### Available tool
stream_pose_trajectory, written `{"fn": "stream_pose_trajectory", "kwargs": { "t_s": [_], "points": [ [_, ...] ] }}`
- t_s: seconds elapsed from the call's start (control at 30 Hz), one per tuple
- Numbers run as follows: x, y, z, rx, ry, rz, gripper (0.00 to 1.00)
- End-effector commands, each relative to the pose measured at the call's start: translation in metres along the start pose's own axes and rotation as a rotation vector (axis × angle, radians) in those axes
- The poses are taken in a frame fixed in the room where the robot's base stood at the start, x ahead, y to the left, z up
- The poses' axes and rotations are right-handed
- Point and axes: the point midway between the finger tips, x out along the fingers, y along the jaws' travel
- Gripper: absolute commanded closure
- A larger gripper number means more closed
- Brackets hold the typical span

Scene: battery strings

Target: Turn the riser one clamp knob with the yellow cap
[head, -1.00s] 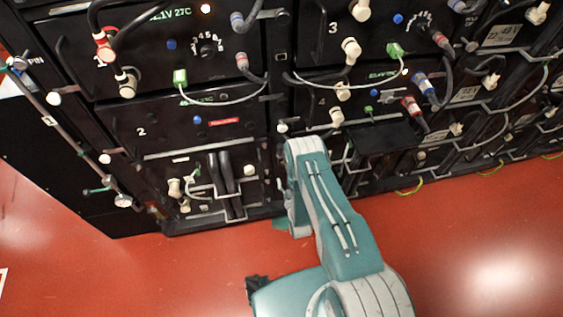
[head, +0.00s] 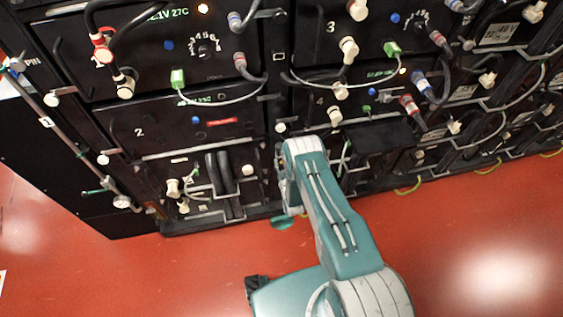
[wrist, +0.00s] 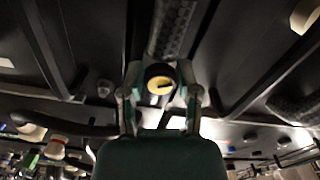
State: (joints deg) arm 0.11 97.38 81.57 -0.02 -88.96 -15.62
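The clamp knob with the yellow cap (wrist: 160,84) is in the middle of the wrist view. Its round cap carries a dark mark, and its body is dark. My gripper (wrist: 161,92) has one finger on each side of the knob, with the fingertips level with the cap. Little or no gap shows between the fingers and the knob, but I cannot tell whether they press on it. In the head view my forearm hides the knob and most of my gripper, at the foot of the black battery rack (head: 160,240).
The rack front carries cables, cream connectors (head: 349,49) and handles close around my arm. A black box-like ledge (head: 380,137) juts out just right of my arm. A rod (head: 75,145) with clips runs down the rack's left edge. The red floor (head: 470,240) in front is clear.

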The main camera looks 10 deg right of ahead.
Motion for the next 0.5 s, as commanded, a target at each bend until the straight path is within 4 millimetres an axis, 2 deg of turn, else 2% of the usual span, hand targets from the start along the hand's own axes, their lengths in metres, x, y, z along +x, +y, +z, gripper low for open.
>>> {"fn": "stream_pose_trajectory", "kwargs": {
  "t_s": [0.27, 0.5],
  "points": [
    [0.0008, -0.0010, -0.0005, 0.008, 0.001, -0.003, 1.00],
    [0.0010, -0.0014, -0.0007, 0.097, 0.001, -0.004, 1.00]
  ]
}}
